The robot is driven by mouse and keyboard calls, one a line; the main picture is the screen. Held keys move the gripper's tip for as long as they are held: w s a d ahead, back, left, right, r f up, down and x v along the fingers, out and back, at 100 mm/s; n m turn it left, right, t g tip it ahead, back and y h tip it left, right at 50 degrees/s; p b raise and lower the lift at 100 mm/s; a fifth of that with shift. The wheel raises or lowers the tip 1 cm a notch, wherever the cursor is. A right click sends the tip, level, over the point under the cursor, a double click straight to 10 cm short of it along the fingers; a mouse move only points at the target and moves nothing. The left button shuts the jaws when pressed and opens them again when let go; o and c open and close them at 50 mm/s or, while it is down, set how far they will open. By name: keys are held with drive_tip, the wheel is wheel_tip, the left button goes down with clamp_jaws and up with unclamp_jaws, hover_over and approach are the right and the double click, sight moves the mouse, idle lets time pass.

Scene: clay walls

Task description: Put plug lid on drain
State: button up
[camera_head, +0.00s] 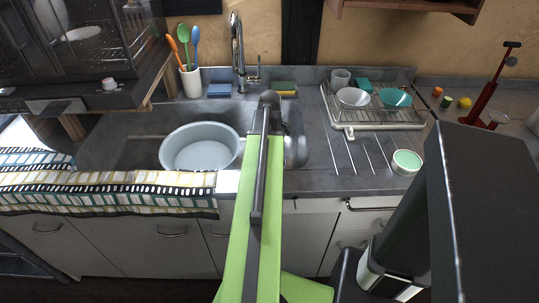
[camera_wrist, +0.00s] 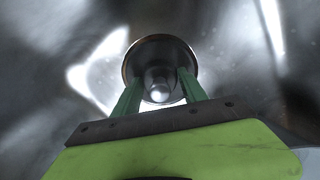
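In the wrist view, a round metal plug lid (camera_wrist: 160,45) with a dark bronze rim and a shiny ball knob (camera_wrist: 159,92) lies straight ahead of my gripper (camera_wrist: 161,76). My two green fingers stand apart on either side of the knob, over the lid's face, with a gap visible between finger and knob. Contact at the fingertips is not clear. In the head view my arm reaches into the sink (camera_head: 296,150), and it hides my gripper and the lid. I cannot make out the drain in either view.
A large pale basin (camera_head: 201,148) stands at the sink's left, close to my arm. A dish rack (camera_head: 375,112) with bowls is at the right. A faucet (camera_head: 239,55) rises behind the sink. A bowl (camera_head: 406,162) sits near the counter's front edge.

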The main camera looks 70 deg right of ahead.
drive_tip(key=o, duration=0.4)
wheel_tip(320, 180, up, 17)
drive_tip(key=p, duration=1.7)
drive_tip(key=shift+r, duration=0.2)
